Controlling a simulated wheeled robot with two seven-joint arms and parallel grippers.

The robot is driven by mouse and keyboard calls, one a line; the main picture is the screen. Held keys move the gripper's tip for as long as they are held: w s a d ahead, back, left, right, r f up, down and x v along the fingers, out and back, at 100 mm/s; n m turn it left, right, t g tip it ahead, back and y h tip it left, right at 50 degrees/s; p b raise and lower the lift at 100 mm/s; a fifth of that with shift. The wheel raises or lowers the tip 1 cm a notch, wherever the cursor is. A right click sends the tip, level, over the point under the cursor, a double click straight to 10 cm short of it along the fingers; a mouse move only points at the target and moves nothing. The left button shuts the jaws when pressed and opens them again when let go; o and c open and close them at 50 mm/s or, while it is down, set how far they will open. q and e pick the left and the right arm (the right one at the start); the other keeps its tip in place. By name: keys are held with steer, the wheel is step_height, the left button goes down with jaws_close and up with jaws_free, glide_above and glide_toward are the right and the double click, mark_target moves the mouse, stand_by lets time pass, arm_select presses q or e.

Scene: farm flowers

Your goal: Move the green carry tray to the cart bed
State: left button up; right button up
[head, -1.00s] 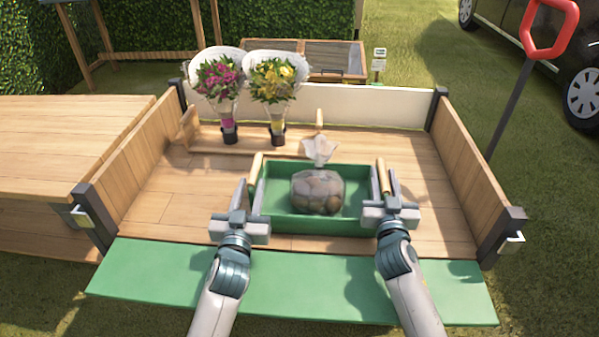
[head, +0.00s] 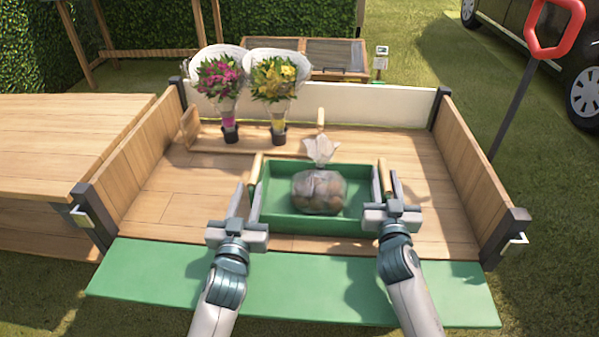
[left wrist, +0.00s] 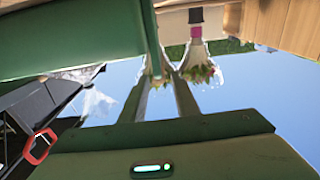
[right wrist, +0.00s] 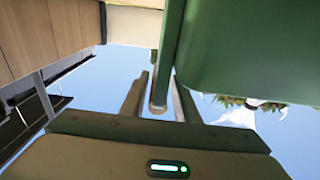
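The green carry tray (head: 318,225) rests on the wooden cart bed (head: 165,205), near its front edge, with a clear bag of brownish round items (head: 320,190) inside. It has a wooden handle at each side: left (head: 256,170) and right (head: 383,178). My left gripper (head: 236,203) is just left of and nearer than the left handle. In the left wrist view its fingers (left wrist: 160,100) are apart, with a green tray part beyond. My right gripper (head: 393,188) is beside the right handle. In the right wrist view its fingers (right wrist: 158,95) are apart, with the handle end between them.
Two wrapped bouquets, pink (head: 220,90) and yellow (head: 274,85), stand in dark holders at the back of the bed. Wooden side walls (head: 475,175) and a white back wall (head: 350,106) edge it. The green front flap (head: 290,285) is lowered. A wooden table (head: 60,130) adjoins the left.

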arm_select(q)
steer(key=shift+d+f, duration=0.1)
steer(key=shift+f, duration=0.5)
arm_select(e)
steer(key=s+f, duration=0.1)
steer(key=s, duration=0.6)
steer(key=shift+s+f, duration=0.2)
steer(key=shift+s, duration=0.1)
arm_select(q)
steer(key=shift+r+p, duration=0.25)
steer(key=shift+p, duration=0.2)
arm_select(e)
steer(key=shift+w+d+r, duration=0.1)
steer(key=shift+d+r, duration=0.05)
steer(key=shift+r, duration=0.2)
